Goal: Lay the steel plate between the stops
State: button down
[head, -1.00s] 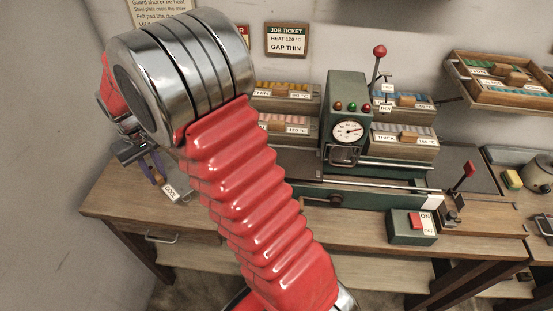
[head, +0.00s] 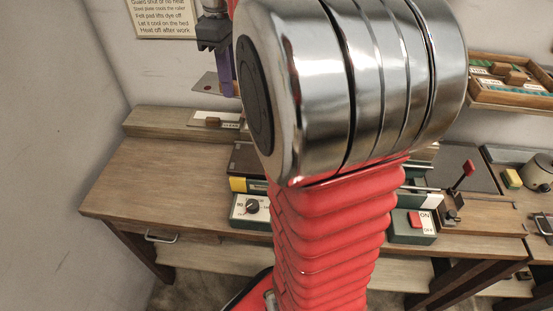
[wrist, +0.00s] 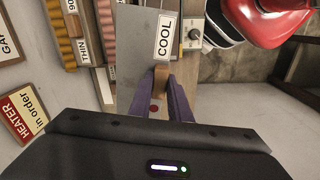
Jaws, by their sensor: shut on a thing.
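The steel plate (wrist: 137,50) is a thin grey sheet with a white COOL label (wrist: 165,37) and a wooden knob (wrist: 160,78). My gripper (wrist: 161,86) is shut on this knob with its purple fingers. In the head view, my gripper (head: 227,82) is raised above the back left of the bench. A corner of the plate, with a red dot (head: 207,88), shows beside the fingers, clear of the bench top. The stops cannot be made out; my arm hides the middle of the machine in the head view.
A dial box (head: 251,209) and a red ON/OFF switch box (head: 412,226) stand at the bench front. A label plate with a wooden knob (head: 213,121) lies on the back left ledge. The left bench top (head: 165,180) is clear. Sample racks (wrist: 84,30) show in the wrist view.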

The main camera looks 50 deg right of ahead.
jog(key=s+d+r+n, duration=0.2)
jog(key=s+r, duration=0.6)
jog(key=s, duration=0.1)
jog(key=shift+s+d+r, duration=0.15)
jog(key=shift+d+r, duration=0.1)
jog(key=shift+d, duration=0.1)
notch_tip(320, 180, down, 24)
dwell(0.3)
jog(key=shift+f, duration=2.05)
jog(key=shift+f, duration=0.25)
